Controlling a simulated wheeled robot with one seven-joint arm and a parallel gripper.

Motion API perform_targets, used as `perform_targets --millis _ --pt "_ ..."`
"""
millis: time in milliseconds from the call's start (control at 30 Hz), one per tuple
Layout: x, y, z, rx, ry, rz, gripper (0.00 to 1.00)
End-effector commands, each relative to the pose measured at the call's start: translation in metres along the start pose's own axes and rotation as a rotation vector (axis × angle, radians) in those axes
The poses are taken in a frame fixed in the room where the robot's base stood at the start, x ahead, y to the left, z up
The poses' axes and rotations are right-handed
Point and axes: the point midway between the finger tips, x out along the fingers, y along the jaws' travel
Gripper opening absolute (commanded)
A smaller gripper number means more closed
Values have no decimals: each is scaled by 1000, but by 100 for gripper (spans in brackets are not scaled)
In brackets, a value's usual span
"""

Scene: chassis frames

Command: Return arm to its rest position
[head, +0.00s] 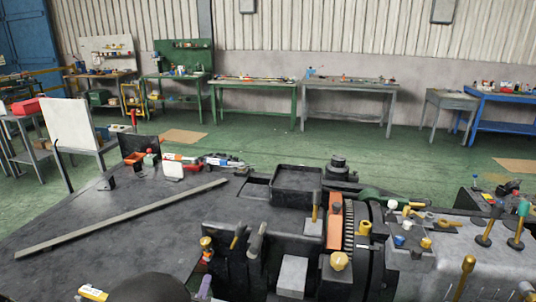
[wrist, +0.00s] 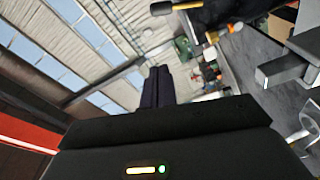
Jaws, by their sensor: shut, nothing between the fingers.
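My gripper (wrist: 158,73) shows in the wrist view as two dark fingers side by side, pressed together with nothing between them. It points up into the open hall, with the roof and its skylights behind it at a steep tilt. It touches nothing that I can see. In the head view I cannot make out the gripper.
A dark workbench (head: 130,225) fills the front, with a long grey bar (head: 125,218), a black tray (head: 297,180), an orange block (head: 334,222) and several upright-handled tools. Green floor (head: 270,150) lies open behind. A green table (head: 255,85) and a blue table (head: 500,100) line the wall.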

Motion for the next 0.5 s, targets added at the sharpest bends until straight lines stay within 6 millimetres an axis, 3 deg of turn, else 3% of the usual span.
perform_targets --millis 100,500 --pt "0 0 0 0 0 0 0" --pt "31 10 21 173 -50 -168 0"
